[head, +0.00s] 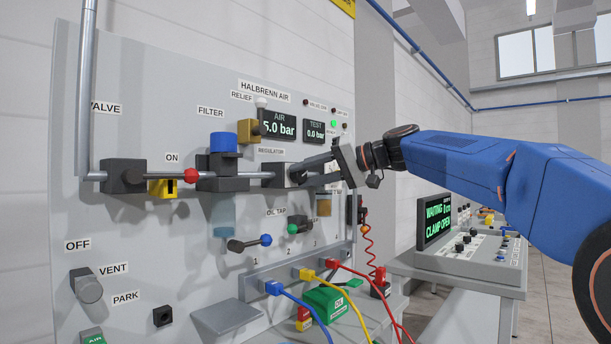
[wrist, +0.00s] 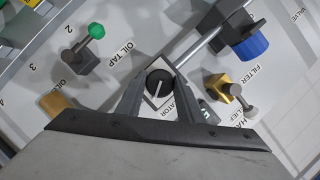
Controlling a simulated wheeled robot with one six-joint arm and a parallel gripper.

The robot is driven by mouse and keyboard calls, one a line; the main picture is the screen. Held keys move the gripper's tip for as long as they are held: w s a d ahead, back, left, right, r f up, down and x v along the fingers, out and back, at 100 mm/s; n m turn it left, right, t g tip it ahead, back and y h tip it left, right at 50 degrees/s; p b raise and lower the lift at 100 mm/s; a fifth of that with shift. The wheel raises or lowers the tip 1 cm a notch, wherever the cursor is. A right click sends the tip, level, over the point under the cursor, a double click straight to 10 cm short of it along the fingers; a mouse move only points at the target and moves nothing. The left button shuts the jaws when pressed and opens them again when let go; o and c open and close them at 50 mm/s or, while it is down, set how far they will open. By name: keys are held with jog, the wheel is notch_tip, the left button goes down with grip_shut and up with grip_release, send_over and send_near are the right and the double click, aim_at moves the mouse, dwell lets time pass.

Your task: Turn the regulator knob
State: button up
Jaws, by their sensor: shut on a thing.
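The regulator knob (wrist: 159,83) is a round black knob with a white pointer line, seen in the wrist view on a light block. My gripper (wrist: 159,92) has one finger on each side of the knob and is shut on it. In the head view, my gripper (head: 318,170) reaches the regulator block (head: 283,175) from the right, just under the "REGULATOR" label (head: 271,151). The knob itself is hidden there behind the fingers. The air display (head: 279,124) above reads 5.0 bar, and the test display (head: 315,131) reads 0.0 bar.
The blue-topped filter (head: 223,143) and brass relief valve (head: 249,130) sit left of the regulator. The green-knobbed oil tap (head: 299,226) is just below. Blue, yellow and red hoses (head: 347,285) leave the lower manifold. A control console (head: 470,255) stands at right.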

jog(key=shift+m, duration=0.4)
jog(key=shift+y, duration=0.3)
jog(key=o, duration=1.1)
jog(key=v, duration=1.7)
jog(key=shift+d, duration=0.25)
